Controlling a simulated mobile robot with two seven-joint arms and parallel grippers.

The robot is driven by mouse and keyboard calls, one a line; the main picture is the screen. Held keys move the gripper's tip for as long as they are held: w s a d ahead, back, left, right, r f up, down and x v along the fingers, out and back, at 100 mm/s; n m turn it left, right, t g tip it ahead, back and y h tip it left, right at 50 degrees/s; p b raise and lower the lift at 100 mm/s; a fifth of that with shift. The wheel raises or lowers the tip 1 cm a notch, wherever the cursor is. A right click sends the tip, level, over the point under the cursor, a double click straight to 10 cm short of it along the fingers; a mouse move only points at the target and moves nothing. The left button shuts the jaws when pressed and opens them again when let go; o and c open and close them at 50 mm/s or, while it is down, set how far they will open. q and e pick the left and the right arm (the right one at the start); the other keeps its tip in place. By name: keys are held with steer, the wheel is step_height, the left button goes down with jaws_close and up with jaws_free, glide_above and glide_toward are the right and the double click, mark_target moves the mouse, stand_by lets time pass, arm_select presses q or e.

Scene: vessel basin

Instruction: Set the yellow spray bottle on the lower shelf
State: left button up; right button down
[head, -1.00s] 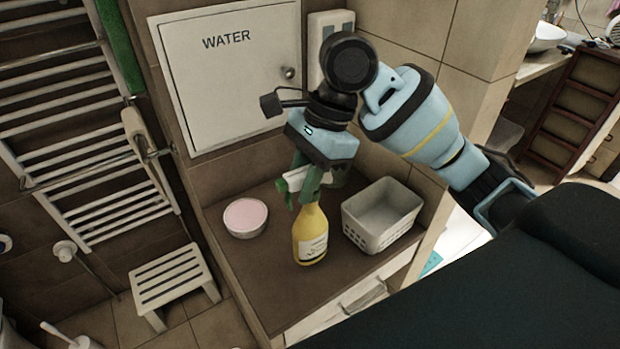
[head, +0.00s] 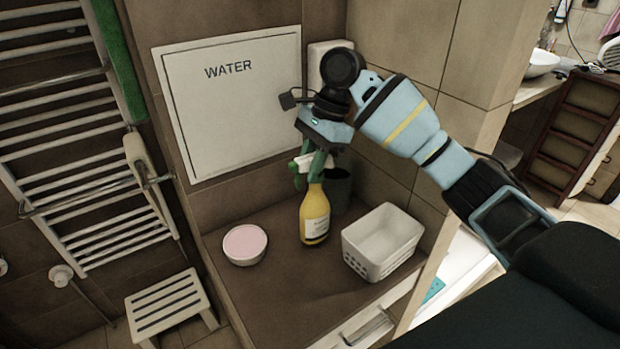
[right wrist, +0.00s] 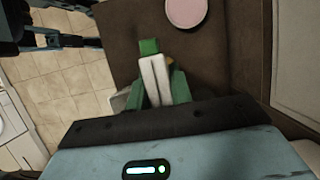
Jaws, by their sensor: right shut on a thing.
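The yellow spray bottle (head: 315,217) is upright in the head view, between a pink-topped bowl and a white basket. It has a white label and a white and green spray head, which shows in the right wrist view (right wrist: 155,78). My right gripper (head: 313,168) is shut on the bottle near its spray head, from above. The bottle appears raised off the brown surface (head: 290,290), but the gap under it is hard to judge. Which surface is the lower shelf is not clear. My left gripper is not in view.
The bowl (head: 245,245) stands left of the bottle, the basket (head: 382,242) right of it. A dark cup (head: 338,190) stands close behind. A white WATER panel (head: 235,110) is on the wall behind. The front of the brown surface is clear.

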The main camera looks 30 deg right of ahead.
steer(key=shift+f, duration=1.85)
steer(key=c, duration=1.3)
jaws_free()
steer(key=shift+o, duration=0.2)
steer(key=v, duration=1.2)
